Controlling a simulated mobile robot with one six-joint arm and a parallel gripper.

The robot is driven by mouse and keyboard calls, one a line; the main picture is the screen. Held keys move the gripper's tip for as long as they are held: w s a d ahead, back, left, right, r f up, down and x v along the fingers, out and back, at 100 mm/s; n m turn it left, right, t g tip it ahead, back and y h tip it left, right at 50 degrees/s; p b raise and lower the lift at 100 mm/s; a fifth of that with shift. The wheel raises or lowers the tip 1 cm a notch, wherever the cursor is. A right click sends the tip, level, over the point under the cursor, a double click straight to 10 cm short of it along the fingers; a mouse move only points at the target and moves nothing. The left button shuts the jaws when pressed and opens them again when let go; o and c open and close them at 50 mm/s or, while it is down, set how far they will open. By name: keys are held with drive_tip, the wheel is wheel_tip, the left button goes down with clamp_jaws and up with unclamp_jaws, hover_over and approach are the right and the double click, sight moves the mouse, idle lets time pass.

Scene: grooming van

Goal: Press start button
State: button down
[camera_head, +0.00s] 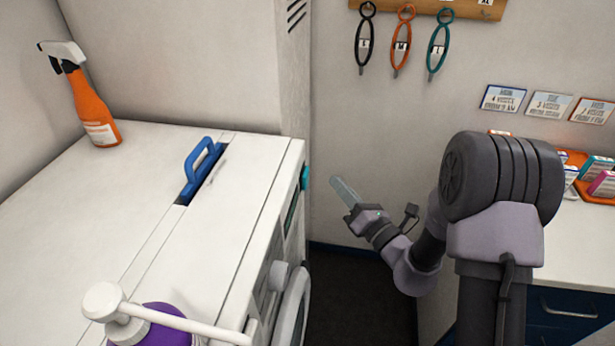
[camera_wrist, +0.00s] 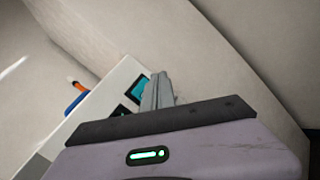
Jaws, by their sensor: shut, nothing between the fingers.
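The teal button (camera_head: 305,178) sticks out from the front face of the white washing machine (camera_head: 235,210), near its upper far corner; I take it as the start button. In the wrist view the teal button (camera_wrist: 139,88) shows as a square patch left of my fingers. My gripper (camera_head: 340,185) is shut and empty, a little to the right of the button, with a visible gap between. Its shut fingers also show in the wrist view (camera_wrist: 157,88), partly overlapping the button's right side.
A dark panel (camera_head: 291,213) and a grey knob (camera_head: 278,275) are on the machine's front. A blue handle (camera_head: 200,170), an orange spray bottle (camera_head: 90,105) and a purple bottle (camera_head: 160,325) are on top. A counter (camera_head: 580,240) stands right.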

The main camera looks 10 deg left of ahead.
drive_tip(key=shift+a+p, duration=0.3)
drive_tip(key=shift+a, duration=1.5)
idle(0.6)
drive_tip(key=shift+a, duration=0.4)
drive_tip(key=shift+a+p, duration=0.3)
drive_tip(key=shift+a, duration=0.2)
idle(0.5)
drive_tip(key=shift+w, duration=0.1)
drive_tip(key=shift+d, duration=0.9)
drive_tip(key=d+b, duration=0.1)
drive_tip(key=d, duration=0.4)
